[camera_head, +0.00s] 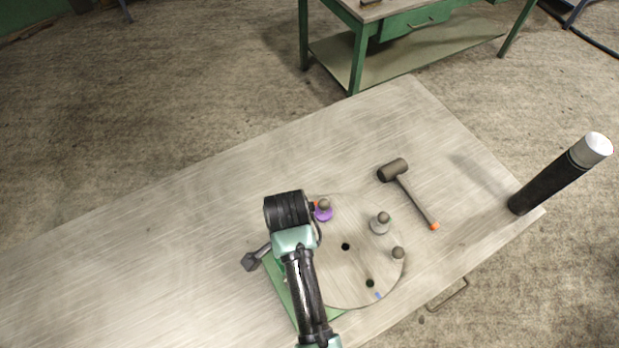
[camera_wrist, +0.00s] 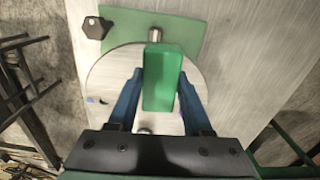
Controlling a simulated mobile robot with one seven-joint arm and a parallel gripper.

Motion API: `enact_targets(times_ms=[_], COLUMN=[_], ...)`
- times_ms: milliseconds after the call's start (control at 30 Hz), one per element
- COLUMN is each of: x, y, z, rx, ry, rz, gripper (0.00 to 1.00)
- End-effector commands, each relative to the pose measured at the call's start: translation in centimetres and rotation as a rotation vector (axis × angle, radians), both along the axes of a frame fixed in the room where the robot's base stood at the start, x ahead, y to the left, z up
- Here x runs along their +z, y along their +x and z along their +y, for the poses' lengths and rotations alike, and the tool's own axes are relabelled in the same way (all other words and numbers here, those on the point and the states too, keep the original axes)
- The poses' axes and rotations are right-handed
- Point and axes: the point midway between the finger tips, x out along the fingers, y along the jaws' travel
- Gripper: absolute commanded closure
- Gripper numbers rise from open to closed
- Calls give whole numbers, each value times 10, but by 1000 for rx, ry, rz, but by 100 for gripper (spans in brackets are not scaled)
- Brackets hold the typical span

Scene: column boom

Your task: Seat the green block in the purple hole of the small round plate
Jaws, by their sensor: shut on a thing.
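In the wrist view my gripper (camera_wrist: 160,74) is shut on the green block (camera_wrist: 162,82), with one blue finger along each long side. The block is above the small round plate (camera_wrist: 105,72), and block and fingers hide much of it. At the plate's left a dark hole (camera_wrist: 104,101) lies beside a small purple mark. In the head view the round plate (camera_head: 335,275) has two open dark holes; a blue-purple mark (camera_head: 378,295) is beside the lower one. A purple disc (camera_head: 323,215) with a grey knob sits at its upper edge. My arm hides the block there.
More grey knobs (camera_head: 381,222) stand on the plate's right. A green board (camera_head: 283,290) lies partly under it, with a dark knob (camera_head: 250,262) beside. A mallet (camera_head: 405,185) and a tall black cylinder (camera_head: 560,175) are to the right. The table's left is clear.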

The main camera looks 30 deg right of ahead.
Motion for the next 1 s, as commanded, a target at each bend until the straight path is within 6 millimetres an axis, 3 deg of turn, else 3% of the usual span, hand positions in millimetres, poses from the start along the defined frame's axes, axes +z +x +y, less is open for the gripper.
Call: enact_targets(times_ms=[33, 200, 333, 667, 1000], x=[15, 24, 25, 11, -26], y=[-3, -11, -14, -15, -15], z=[-7, -21, -27, -29, -29], rx=[-108, -409, -533, -581, -579], ry=[0, -1, -2, -2, -1], rz=[1, 1, -1, 1, -1], gripper=[100, 100, 100, 100, 100])
